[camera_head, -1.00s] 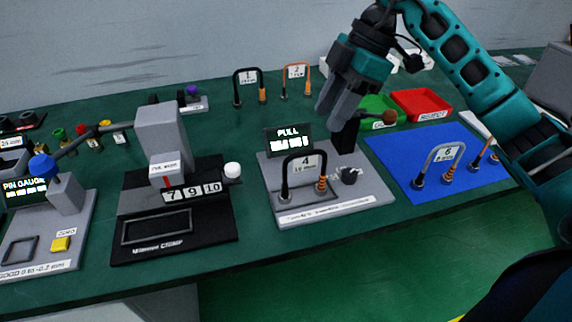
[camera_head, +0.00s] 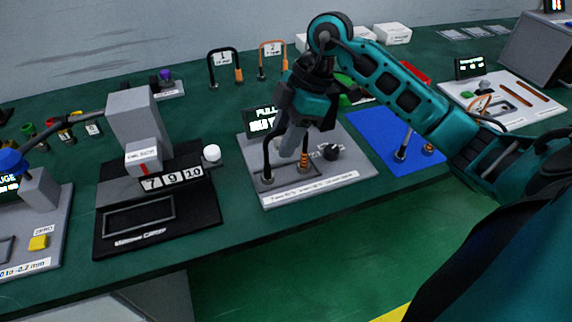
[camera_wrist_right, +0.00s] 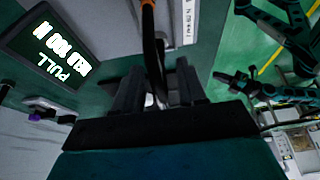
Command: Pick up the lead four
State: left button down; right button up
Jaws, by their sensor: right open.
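Lead four, an upright U-shaped lead with a black leg (camera_head: 267,160) and an orange-ribbed leg, stands on the grey pull tester (camera_head: 345,178). Its top and number label are hidden behind my right gripper (camera_head: 291,150) in the head view. The right gripper points down at the lead with its fingers apart. In the right wrist view the lead (camera_wrist_right: 151,45) runs up between the two fingers of the gripper (camera_wrist_right: 155,92); I cannot tell whether either finger touches it.
The tester's display (camera_head: 264,122) and black knob (camera_head: 332,152) are close by. A black crimp stand (camera_head: 205,212) is to the left. The blue mat (camera_head: 383,135) is to the right. Leads one (camera_head: 224,60) and two (camera_head: 273,55) stand behind.

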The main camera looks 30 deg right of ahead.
jog(key=shift+a+f, duration=0.2)
jog(key=shift+f, duration=0.35)
grip_shut()
